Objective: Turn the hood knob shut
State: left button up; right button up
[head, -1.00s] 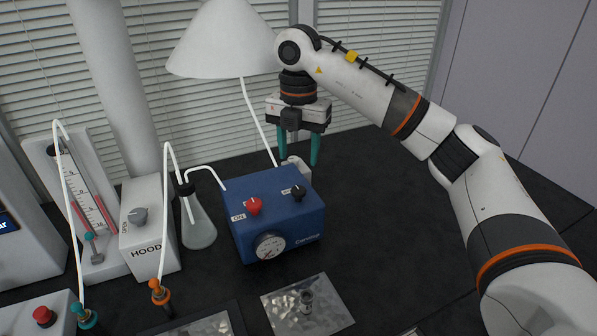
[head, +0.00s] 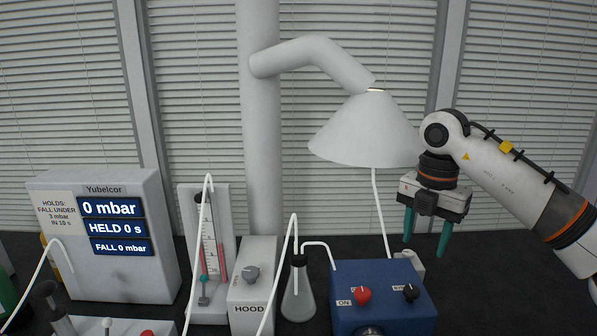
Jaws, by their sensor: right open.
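The hood knob (head: 252,274) is a grey knob on the sloped top of a white box labelled HOOD (head: 246,309), left of centre in the head view. My right gripper (head: 425,246) is open and empty, with teal fingers pointing down. It hangs above the right end of the blue pump box, well to the right of the hood knob and apart from it. A white conical hood (head: 366,130) hangs from a grey duct above the bench. My left gripper is not in view.
The blue box (head: 383,302) carries a red knob (head: 362,295) and a black knob (head: 411,292). A glass flask (head: 298,293) with white tubing stands between it and the HOOD box. A flow meter (head: 206,260) and a Yubelcor display (head: 105,237) reading 0 mbar stand left.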

aim_at(250, 274)
jog(key=k+j, duration=0.15)
jog(key=k, duration=1.3)
